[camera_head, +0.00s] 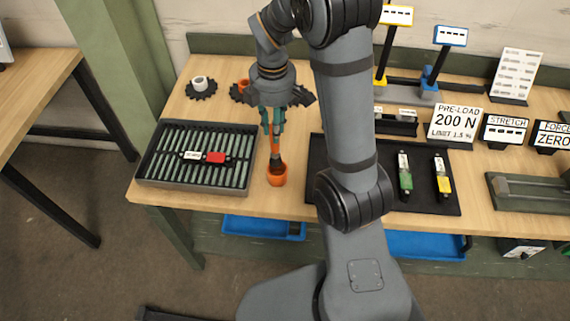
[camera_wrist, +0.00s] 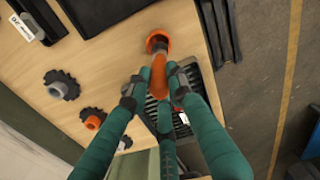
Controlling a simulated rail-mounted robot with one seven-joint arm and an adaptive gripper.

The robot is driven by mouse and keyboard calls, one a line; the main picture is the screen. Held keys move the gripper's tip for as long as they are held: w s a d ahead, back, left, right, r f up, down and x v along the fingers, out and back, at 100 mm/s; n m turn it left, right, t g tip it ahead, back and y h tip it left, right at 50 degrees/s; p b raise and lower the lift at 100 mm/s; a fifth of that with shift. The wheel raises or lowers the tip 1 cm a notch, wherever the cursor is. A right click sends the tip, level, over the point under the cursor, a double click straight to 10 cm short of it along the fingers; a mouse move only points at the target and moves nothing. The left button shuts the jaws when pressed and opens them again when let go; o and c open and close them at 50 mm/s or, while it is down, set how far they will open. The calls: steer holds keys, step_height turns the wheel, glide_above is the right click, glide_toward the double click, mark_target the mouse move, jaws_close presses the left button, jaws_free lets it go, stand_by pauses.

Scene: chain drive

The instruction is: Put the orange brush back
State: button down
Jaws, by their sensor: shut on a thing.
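The orange brush (camera_head: 276,146) is held upright in my gripper (camera_head: 274,128), its lower end down at the orange cup (camera_head: 277,179). The cup stands near the table's front edge, right of the ribbed tray. In the wrist view the green fingers of my gripper (camera_wrist: 154,88) close around the orange brush (camera_wrist: 158,76). There the brush's far end meets the mouth of the orange cup (camera_wrist: 158,36). I cannot tell how far the brush tip is inside the cup.
A ribbed tray (camera_head: 141,165) with a red-and-black piece (camera_head: 215,157) lies left of the cup. A black mat (camera_head: 314,158) with green and yellow tagged parts lies right. Dark sprockets (camera_head: 201,88) are at the back left. Blue bins (camera_head: 255,227) are below the table.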

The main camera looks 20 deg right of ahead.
mark_target(277, 148)
steer(key=f, duration=0.4)
steer(key=shift+d+f, duration=0.1)
steer(key=shift+d, duration=0.2)
step_height(277, 148, down, 3)
steer(key=shift+s+a+f, duration=0.1)
steer(key=shift+a, duration=0.05)
steer(key=shift+f, duration=0.4)
steer(key=c, duration=1.6)
jaws_free()
steer(key=shift+f, duration=0.1)
steer(key=shift+o, duration=0.2)
